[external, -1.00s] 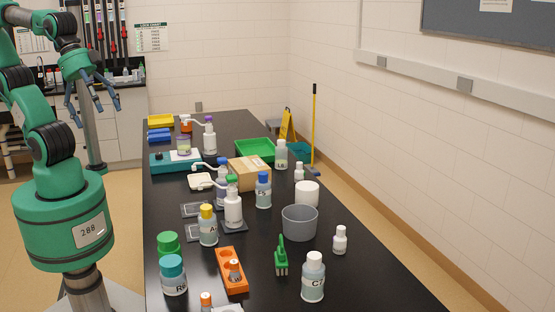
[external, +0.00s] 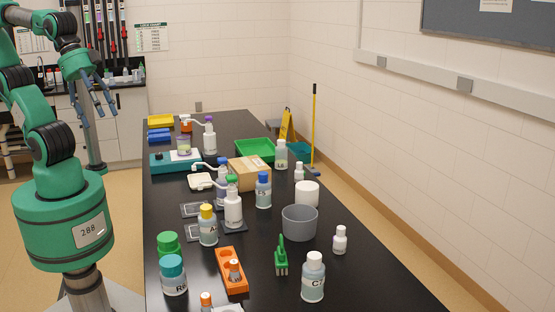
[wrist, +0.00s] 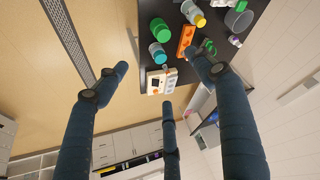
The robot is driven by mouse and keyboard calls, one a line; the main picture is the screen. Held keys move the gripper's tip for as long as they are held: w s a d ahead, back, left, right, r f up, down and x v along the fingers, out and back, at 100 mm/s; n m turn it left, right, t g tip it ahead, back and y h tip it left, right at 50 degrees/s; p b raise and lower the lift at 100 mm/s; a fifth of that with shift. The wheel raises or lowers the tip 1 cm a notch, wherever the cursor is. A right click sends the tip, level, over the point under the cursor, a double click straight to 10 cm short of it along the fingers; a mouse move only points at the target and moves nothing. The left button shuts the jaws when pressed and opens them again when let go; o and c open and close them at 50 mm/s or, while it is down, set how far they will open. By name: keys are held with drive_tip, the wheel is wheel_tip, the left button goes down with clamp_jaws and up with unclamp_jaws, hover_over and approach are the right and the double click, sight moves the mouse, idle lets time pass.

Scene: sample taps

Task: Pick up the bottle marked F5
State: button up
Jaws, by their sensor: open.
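A clear bottle with a blue cap (external: 263,192) stands upright mid-table, in front of a cardboard box. Its small label seems to end in 5; I cannot read the letter surely. I cannot pick it out in the wrist view. My gripper (external: 97,112) is raised beyond the table's left edge, far left of that bottle and apart from everything. Its blue fingers are spread and empty; they also show in the wrist view (wrist: 160,76), with the table's end beyond them.
The cardboard box (external: 249,173), a grey bowl (external: 299,222), a white jar (external: 307,194) and a yellow-capped bottle (external: 208,226) stand around the blue-capped bottle. A bottle marked C7 (external: 313,277) and a teal-capped bottle (external: 173,275) are at the near end. The right front tabletop is clear.

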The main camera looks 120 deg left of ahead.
drive_tip(key=w+a+r+g+p, duration=0.1)
drive_tip(key=w+a, duration=0.3)
drive_tip(key=w, duration=0.2)
drive_tip(key=w+a+g, duration=0.1)
drive_tip(key=w+a, duration=0.3)
drive_tip(key=w, duration=0.3)
drive_tip(key=n+g+p, duration=0.2)
drive_tip(key=g+p, duration=0.1)
drive_tip(key=g, duration=0.1)
hover_over(263, 173)
wheel_tip(263, 173, down, 26)
drive_tip(key=shift+d+r, duration=0.1)
drive_tip(key=shift+r, duration=0.15)
drive_tip(key=shift+f, duration=0.15)
drive_tip(key=shift+s, duration=0.1)
drive_tip(key=shift+f, duration=0.1)
drive_tip(key=shift+f+b, duration=0.45)
drive_tip(key=shift+f, duration=3.7)
